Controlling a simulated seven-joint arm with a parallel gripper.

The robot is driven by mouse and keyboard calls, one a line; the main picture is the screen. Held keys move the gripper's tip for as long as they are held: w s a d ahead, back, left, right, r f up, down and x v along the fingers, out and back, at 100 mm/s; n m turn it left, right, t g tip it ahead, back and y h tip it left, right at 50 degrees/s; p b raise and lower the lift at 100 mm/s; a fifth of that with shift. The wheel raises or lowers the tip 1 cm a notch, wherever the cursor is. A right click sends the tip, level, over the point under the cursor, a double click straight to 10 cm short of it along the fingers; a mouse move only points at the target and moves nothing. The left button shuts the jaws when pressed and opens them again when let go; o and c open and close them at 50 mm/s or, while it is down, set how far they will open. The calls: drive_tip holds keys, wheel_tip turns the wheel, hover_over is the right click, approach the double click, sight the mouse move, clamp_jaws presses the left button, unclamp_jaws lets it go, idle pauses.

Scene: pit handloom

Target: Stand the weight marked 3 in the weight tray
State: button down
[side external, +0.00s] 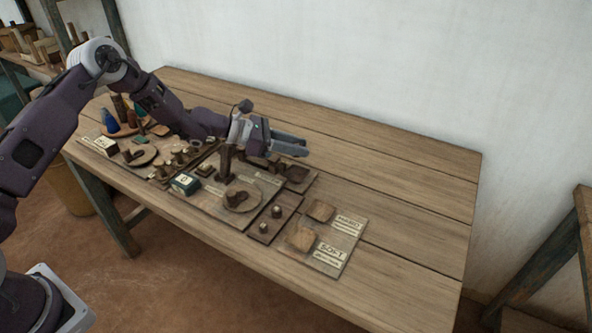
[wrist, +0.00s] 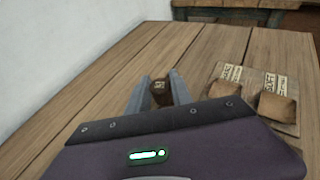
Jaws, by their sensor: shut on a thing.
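My gripper (side external: 292,145) is level above the bench, behind the row of boards. In the wrist view its two fingers (wrist: 159,95) are shut on a small dark brown weight (wrist: 159,88) with a pale mark on it, too small to read. In the side view the held weight is not clear. A dark wooden tray (side external: 262,229) with small pale-topped pieces lies left of the board with two tan pads. I cannot tell for sure which is the weight tray.
A board labelled HARD and SOFT (side external: 331,262) carries two tan pads. A balance with a dark post (side external: 225,165) and round pans stands left of the trays. A dark box marked 0 (side external: 185,184) is near the front edge. The bench's right part (side external: 420,200) is clear.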

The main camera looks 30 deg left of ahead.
sight(295, 174)
wheel_tip(295, 174, down, 6)
drive_tip(key=shift+f, duration=0.15)
drive_tip(key=shift+f, duration=0.1)
drive_tip(key=shift+f, duration=0.25)
drive_tip(key=c, duration=1.3)
unclamp_jaws()
drive_tip(key=shift+o, duration=0.8)
drive_tip(key=shift+a+f, duration=0.15)
drive_tip(key=shift+r, duration=0.3)
drive_tip(key=v, duration=0.3)
drive_tip(key=shift+s+a+r, duration=0.1)
drive_tip(key=shift+a+r, duration=0.1)
wheel_tip(295, 174, up, 7)
drive_tip(key=shift+d, duration=0.35)
